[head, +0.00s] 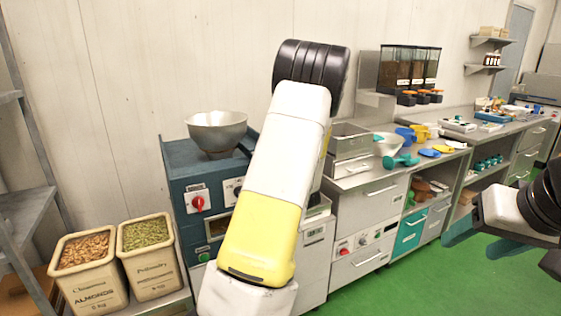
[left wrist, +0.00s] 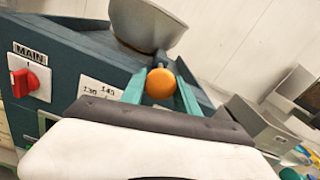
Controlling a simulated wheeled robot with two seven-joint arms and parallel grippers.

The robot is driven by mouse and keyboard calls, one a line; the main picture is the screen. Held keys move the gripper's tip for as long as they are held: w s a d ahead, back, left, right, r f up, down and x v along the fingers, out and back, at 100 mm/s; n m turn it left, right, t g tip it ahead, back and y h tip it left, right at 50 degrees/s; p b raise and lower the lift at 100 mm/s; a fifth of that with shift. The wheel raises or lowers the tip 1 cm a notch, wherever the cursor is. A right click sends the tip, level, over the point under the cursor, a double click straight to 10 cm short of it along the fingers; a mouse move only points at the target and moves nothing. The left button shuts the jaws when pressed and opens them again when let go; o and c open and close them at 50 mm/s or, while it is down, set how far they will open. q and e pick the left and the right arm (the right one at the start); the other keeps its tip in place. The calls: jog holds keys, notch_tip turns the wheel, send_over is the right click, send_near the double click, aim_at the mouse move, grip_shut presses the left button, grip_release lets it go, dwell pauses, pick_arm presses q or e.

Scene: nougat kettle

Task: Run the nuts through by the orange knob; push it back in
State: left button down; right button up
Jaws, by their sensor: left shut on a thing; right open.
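The orange knob (left wrist: 160,84) shows in the left wrist view, on the machine just below the metal bowl. My left gripper (left wrist: 161,76) has its two teal fingers on either side of the knob and is shut on it. In the head view my left arm hides the knob and the left gripper. The dark teal machine (head: 184,160) carries the metal bowl (head: 216,130) on top; the bowl also shows in the left wrist view (left wrist: 148,22). The inside of the bowl cannot be seen well. My right gripper (head: 472,236) is open and empty at the right edge, over the floor.
A red main switch (head: 198,203) is on the machine's front. Bins of almonds (head: 95,285) and pistachios (head: 154,275) stand left of it. A steel counter (head: 345,182) with scoops and bowls runs to the right. The green floor (head: 400,285) in front is clear.

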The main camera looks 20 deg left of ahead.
pick_arm(q)
jog(key=shift+d+f, duration=0.15)
jog(key=c, duration=1.2)
grip_release()
jog(key=shift+s, duration=0.15)
jog(key=shift+v, duration=3.95)
